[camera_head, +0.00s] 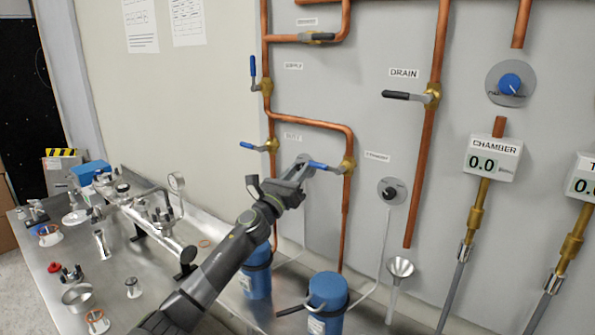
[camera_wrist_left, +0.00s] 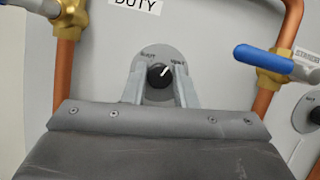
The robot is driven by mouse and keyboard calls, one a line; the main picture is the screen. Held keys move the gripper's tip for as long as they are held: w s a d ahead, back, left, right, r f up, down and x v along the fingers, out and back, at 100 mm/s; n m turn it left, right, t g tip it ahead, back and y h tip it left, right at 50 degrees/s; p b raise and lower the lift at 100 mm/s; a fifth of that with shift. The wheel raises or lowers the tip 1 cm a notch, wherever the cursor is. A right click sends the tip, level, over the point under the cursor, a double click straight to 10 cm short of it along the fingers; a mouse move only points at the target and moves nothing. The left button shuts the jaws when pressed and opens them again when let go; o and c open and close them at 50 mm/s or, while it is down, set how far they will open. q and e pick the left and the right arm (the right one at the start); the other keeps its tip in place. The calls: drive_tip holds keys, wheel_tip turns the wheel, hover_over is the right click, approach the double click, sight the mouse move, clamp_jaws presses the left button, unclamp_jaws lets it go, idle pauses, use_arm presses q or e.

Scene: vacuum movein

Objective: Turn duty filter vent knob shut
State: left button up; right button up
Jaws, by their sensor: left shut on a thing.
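The duty filter vent knob (camera_wrist_left: 160,75) is small and black, with a white pointer line slanting to the upper right. It sits on a round grey plate (camera_wrist_left: 152,52) under the DUTY label (camera_wrist_left: 137,4); the small words on the plate are hard to read. My left gripper (camera_wrist_left: 160,84) is shut on the knob, one finger at each side. In the head view my left gripper (camera_head: 302,166) reaches the wall below the DUTY label and hides the knob. My right gripper is not in view.
A blue-handled valve (camera_head: 324,167) on a copper pipe is close to the right of my gripper. Another blue lever (camera_head: 251,146) is to its left. A similar dark knob (camera_head: 391,191) is further right. Blue filter canisters (camera_head: 329,300) stand below, and a cluttered metal bench (camera_head: 155,300) is at left.

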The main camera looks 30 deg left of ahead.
use_arm(q)
drive_tip(key=shift+r+n, duration=0.1)
drive_tip(key=shift+n, duration=0.3)
drive_tip(key=n+y+p, duration=0.1)
drive_tip(key=n, duration=0.1)
drive_tip(key=n+y+p, duration=0.1)
drive_tip(key=n, duration=0.1)
drive_tip(key=shift+d+r+n+g+y+p, duration=0.1)
drive_tip(key=shift+r+n+g+y+p, duration=0.05)
drive_tip(key=shift+n+g+y+p, duration=0.15)
drive_tip(key=n+y+p, duration=0.1)
drive_tip(key=n, duration=0.1)
drive_tip(key=n+g+y+p, duration=0.1)
drive_tip(key=n+p, duration=0.1)
drive_tip(key=n, duration=0.1)
drive_tip(key=n+g+p, duration=0.1)
drive_tip(key=n, duration=0.1)
drive_tip(key=n+y+p, duration=0.1)
drive_tip(key=n+p, duration=0.1)
drive_tip(key=shift+d+r+n+g+p, duration=0.1)
drive_tip(key=shift+n+g+p, duration=0.2)
drive_tip(key=shift+n+g, duration=0.1)
drive_tip(key=shift+n+g+y+p, duration=0.3)
drive_tip(key=shift+n+g+p, duration=0.3)
drive_tip(key=shift+n+p, duration=0.5)
drive_tip(key=o, duration=1)
